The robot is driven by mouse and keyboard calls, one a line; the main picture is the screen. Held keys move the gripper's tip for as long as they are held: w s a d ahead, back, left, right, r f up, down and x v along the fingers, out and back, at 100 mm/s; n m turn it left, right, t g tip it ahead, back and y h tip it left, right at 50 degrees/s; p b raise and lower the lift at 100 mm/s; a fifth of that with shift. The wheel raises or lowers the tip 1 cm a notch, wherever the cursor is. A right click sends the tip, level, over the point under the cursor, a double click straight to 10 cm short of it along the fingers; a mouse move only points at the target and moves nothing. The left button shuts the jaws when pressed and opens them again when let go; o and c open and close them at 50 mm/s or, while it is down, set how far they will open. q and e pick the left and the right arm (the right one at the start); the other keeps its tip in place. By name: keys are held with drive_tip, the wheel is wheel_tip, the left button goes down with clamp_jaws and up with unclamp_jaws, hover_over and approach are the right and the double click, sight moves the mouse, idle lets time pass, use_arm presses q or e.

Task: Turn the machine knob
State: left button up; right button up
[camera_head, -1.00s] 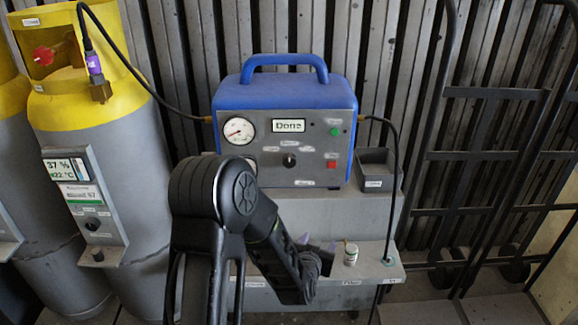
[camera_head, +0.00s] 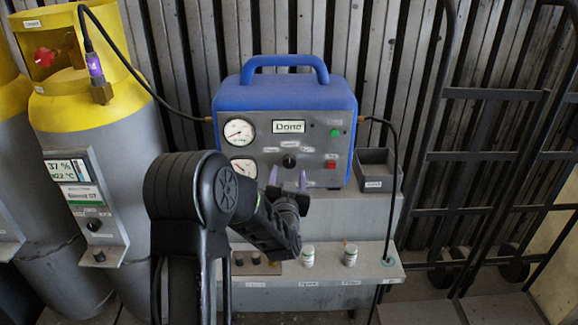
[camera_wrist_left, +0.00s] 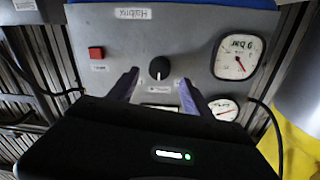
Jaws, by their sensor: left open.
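The machine (camera_head: 284,104) is a blue box with a grey front panel, standing on a grey stand. Its black knob (camera_head: 289,161) sits low in the middle of the panel, under a display reading "Done". The knob also shows in the left wrist view (camera_wrist_left: 159,68), with a pale pointer line. My left gripper (camera_head: 288,182) is open just below the knob in the head view. In the left wrist view its two fingertips (camera_wrist_left: 158,82) lie on either side of the knob's column, with the knob a little beyond them and not gripped. My right gripper is not in view.
The panel also carries two gauges (camera_head: 239,131), a red button (camera_head: 331,165) and a green button (camera_head: 335,132). A small grey bin (camera_head: 375,168) stands to the right. Small white bottles (camera_head: 350,255) stand on the lower shelf. Yellow-topped cylinders (camera_head: 95,140) stand at left.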

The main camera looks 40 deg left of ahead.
sight(289, 164)
use_arm(q)
drive_tip(key=shift+p+x, duration=0.35)
drive_tip(key=shift+x, duration=1.9)
drive_tip(key=shift+c, duration=0.4)
clamp_jaws()
